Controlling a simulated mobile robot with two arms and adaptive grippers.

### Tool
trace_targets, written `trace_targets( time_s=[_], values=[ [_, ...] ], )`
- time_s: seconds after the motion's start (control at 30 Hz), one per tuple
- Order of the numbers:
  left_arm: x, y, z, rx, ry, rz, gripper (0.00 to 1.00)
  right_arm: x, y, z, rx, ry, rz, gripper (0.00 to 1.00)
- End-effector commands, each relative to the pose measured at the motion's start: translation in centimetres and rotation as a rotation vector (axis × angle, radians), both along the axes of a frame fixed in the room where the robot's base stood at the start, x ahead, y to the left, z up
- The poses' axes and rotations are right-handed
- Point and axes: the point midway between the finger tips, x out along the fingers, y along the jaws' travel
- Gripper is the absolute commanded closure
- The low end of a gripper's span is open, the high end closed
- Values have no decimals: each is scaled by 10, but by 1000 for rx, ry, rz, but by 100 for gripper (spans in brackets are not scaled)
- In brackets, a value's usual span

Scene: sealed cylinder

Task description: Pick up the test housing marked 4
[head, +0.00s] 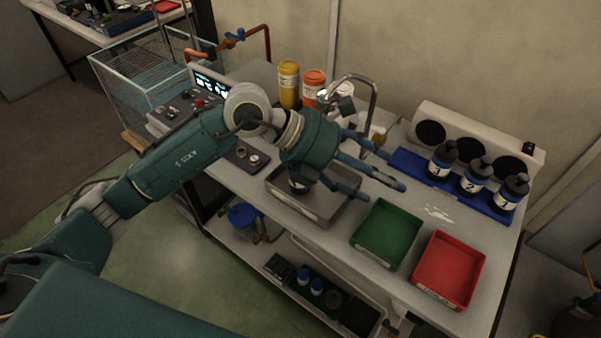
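My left gripper (386,178) reaches in from the left over the bench, its blue-grey fingers spread and nothing between them. It is above the area between the sink basin (322,206) and the blue tray (405,160). A dark cylinder (297,184) with a pale band is in the basin, partly hidden under my gripper; I cannot read a mark on it. Three dark bottle-like housings with white labels stand upright on the blue tray: one at the left (441,160), one marked 2 (474,175) and one marked 1 (510,192). My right gripper is not in view.
A green bin (388,262) and a red bin (420,283) sit at the bench's front right. A curved tap (373,100) rises behind the basin. Yellow (289,85) and orange (313,85) containers stand at the back.

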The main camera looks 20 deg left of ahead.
Motion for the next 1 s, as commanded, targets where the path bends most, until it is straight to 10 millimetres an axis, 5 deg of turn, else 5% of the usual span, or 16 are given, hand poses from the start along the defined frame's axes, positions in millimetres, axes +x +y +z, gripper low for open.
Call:
trace_targets(
  time_s=[0.1, 0.2, 0.3, 0.43, 1.0],
  values=[
    [36, 84, -34, 370, -36, 78, 31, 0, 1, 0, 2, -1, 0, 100],
    [54, 144, -42, 578, -37, 153, 31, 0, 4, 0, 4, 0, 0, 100],
    [62, 179, -42, 691, -29, 204, 31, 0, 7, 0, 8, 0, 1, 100],
    [66, 192, -50, 735, -20, 224, 31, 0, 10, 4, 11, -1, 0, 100],
    [92, 184, -112, 731, -18, 222, 31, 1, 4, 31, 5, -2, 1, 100]
  ],
)
